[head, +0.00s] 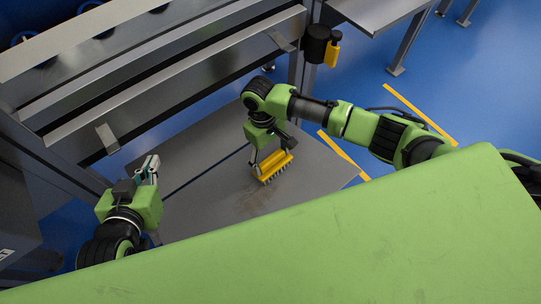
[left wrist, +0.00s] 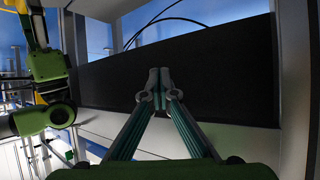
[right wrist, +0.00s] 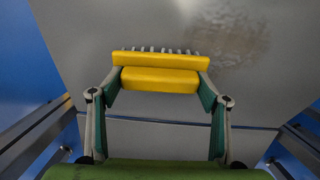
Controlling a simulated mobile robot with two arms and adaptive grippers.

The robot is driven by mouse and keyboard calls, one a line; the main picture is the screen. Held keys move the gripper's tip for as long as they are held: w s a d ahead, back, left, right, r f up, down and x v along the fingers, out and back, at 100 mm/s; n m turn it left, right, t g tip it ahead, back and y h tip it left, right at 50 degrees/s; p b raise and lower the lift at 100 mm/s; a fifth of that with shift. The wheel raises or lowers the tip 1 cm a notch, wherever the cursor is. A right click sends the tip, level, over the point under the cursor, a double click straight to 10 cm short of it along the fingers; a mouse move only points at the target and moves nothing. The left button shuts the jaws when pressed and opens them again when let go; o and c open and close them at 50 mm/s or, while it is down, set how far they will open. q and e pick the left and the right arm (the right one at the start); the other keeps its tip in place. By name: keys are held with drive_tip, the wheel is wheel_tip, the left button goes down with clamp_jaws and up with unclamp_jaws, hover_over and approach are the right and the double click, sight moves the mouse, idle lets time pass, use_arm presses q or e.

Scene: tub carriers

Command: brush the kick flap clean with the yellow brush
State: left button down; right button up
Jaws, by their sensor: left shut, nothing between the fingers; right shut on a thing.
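The kick flap (head: 315,165) is a flat grey metal plate low in front of the steel frame. A dull brownish smudge shows on it in the right wrist view (right wrist: 230,40), and faintly in the head view. My right gripper (right wrist: 160,88) is shut on the yellow brush (head: 272,166), which is also large in the right wrist view (right wrist: 160,62). Its bristles face the flap; I cannot tell whether they touch it. My left gripper (head: 150,165) is shut and empty left of the flap; its fingertips also meet in the left wrist view (left wrist: 158,82).
Steel rails (head: 170,85) of the frame run across behind the flap. A black cylinder with a yellow part (head: 318,45) sits on a post at the upper right.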

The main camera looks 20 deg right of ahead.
sight(262, 165)
drive_tip(key=shift+s+f, duration=0.2)
drive_tip(key=shift+f, duration=0.35)
use_arm(q)
drive_tip(key=shift+s+f, duration=0.1)
